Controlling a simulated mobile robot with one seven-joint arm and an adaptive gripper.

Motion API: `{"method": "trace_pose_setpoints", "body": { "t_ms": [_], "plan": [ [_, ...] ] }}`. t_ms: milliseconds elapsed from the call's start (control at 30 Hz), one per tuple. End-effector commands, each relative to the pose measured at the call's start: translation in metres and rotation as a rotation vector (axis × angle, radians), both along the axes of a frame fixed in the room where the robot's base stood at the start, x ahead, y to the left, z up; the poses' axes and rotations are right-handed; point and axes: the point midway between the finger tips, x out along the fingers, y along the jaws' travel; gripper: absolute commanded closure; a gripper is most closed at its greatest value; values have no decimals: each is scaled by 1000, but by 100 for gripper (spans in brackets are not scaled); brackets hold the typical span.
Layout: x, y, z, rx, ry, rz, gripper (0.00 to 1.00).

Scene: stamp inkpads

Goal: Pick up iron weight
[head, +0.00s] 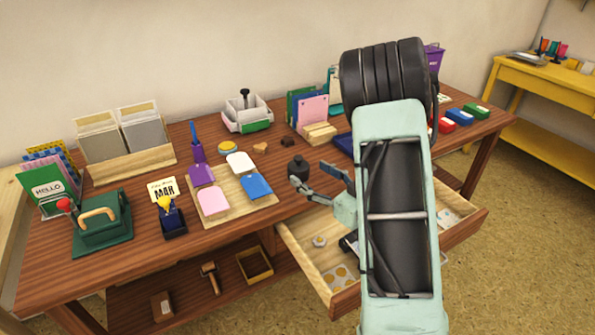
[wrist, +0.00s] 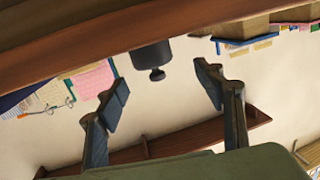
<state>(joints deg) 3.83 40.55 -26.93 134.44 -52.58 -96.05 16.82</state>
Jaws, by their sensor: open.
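The iron weight (head: 297,168) is a small dark cylinder with a knob on top. It stands on the wooden table near the front edge, right of the stamp board. In the wrist view the iron weight (wrist: 151,56) appears upside down, with its knob pointing down the picture, just beyond and between the fingertips. My gripper (head: 317,180) is open and empty close to the weight, with one fingertip overlapping its lower edge in the head view. In the wrist view my gripper (wrist: 163,85) has its two fingers spread wide. I cannot tell whether a finger touches the weight.
A board (head: 243,206) with colored pads lies left of the weight. Small wooden blocks (head: 260,148) sit behind it. An open drawer (head: 310,262) juts out below my gripper. Upright colored cards (head: 311,108) stand behind. My arm hides part of the table's right side.

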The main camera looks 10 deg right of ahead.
Motion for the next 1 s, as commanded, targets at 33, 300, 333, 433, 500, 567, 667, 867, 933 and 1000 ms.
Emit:
{"method": "trace_pose_setpoints", "body": {
  "t_ms": [33,300,333,433,500,567,667,867,933,1000],
  "plan": [
    [6,4,-1,-1,-2,3,38],
    [28,13,-6,-2,-1,3,38],
    [32,14,-7,-2,-1,3,38],
    [48,19,-10,-3,-3,3,38],
    [55,23,-9,-3,-2,1,38],
    [60,25,-9,-3,-2,1,38],
    [63,26,-9,-1,-2,-1,38],
    [63,26,-8,-1,-2,-2,40],
    [63,26,-8,-1,-2,-2,48],
    [63,26,-8,-1,-2,-2,55]
  ]
}}
